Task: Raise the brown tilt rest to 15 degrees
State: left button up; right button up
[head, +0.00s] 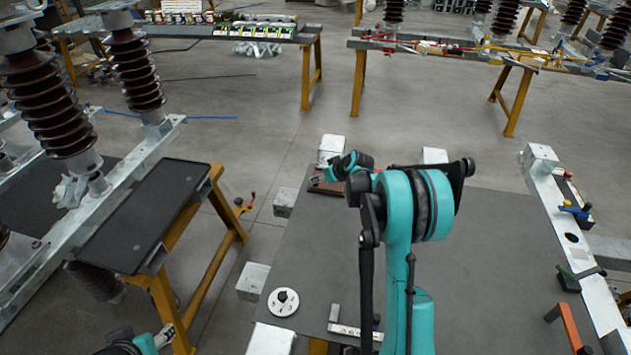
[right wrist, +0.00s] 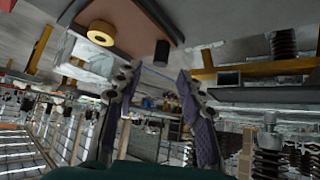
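The brown tilt rest (head: 326,190) lies at the far left of the grey mat in the head view, largely hidden behind my right arm. A brown board that appears to be the same rest (right wrist: 130,22) shows at the top of the right wrist view, with a tan ring (right wrist: 102,33) and a black cylinder (right wrist: 161,53) on it. My right gripper (right wrist: 157,85) is open, its two dark fingers apart with nothing between them, close to the rest. Its angle cannot be read. My left gripper (head: 160,338) is barely in view at the lower left edge.
Metal blocks (head: 253,280) stand around the grey mat (head: 480,270). A white disc with a black knob (head: 283,301) and a metal bracket (head: 345,329) lie near its front. A black tray on a yellow trestle (head: 150,215) is left; a metal beam (head: 575,240) runs along the right.

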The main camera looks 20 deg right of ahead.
jog(key=b+x, duration=0.2)
jog(key=x, duration=0.4)
jog(key=shift+w+f, duration=0.1)
jog(key=shift+f, duration=0.05)
grip_shut()
